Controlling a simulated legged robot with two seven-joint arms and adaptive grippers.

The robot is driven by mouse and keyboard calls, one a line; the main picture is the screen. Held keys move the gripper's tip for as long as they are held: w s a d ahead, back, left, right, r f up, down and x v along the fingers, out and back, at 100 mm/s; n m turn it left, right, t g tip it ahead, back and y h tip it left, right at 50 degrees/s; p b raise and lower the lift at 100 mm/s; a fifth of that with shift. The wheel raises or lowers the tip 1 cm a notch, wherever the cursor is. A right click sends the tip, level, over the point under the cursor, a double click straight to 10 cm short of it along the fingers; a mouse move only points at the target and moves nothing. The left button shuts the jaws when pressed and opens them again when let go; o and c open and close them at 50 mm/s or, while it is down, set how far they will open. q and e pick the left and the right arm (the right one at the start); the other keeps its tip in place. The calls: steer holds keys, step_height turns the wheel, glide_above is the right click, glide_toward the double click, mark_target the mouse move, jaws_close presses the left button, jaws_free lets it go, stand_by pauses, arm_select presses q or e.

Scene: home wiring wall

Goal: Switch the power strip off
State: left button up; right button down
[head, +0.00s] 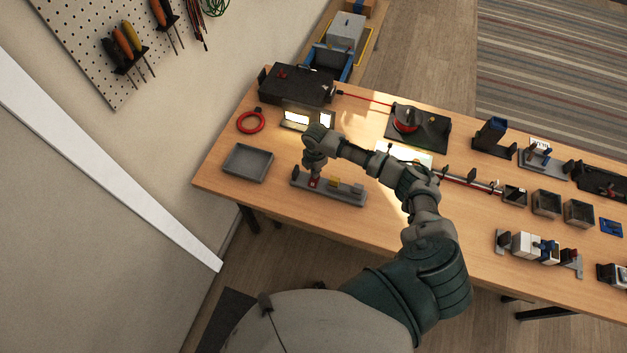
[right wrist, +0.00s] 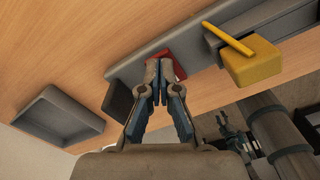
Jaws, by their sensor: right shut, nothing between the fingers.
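The power strip (head: 345,195) is a long grey bar lying near the front edge of the wooden table. A red switch (head: 314,183) sits toward its left end. In the right wrist view the strip (right wrist: 203,50) runs across the top, with the red switch (right wrist: 178,66) partly hidden behind my fingertips. My right gripper (head: 313,176) points down over the switch. In the right wrist view my gripper (right wrist: 160,68) is shut and empty, its tips at the switch; I cannot tell whether they touch it. The switch's position cannot be made out. My left gripper is not in view.
A yellow block (right wrist: 252,62) sits on the strip, right of the switch. A grey tray (head: 248,163) lies left of the strip, and a red ring (head: 251,122) behind it. Grey boxes (head: 546,203) and devices occupy the right.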

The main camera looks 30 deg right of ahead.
steer(key=shift+d+f, duration=0.25)
steer(key=shift+f, duration=0.05)
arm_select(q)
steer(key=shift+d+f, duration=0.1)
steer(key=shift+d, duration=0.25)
arm_select(e)
steer(key=shift+a+f, duration=0.1)
steer(key=shift+a, duration=0.15)
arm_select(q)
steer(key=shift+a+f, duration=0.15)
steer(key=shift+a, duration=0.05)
arm_select(e)
steer(key=shift+f, duration=0.2)
step_height(320, 180, up, 2)
steer(key=shift+r+p, duration=0.2)
steer(key=shift+p, duration=0.9)
step_height(320, 180, up, 5)
steer(key=p, duration=0.5)
steer(key=shift+f, duration=0.1)
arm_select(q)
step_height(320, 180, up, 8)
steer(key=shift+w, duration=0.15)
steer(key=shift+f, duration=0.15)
arm_select(e)
steer(key=shift+f, duration=0.1)
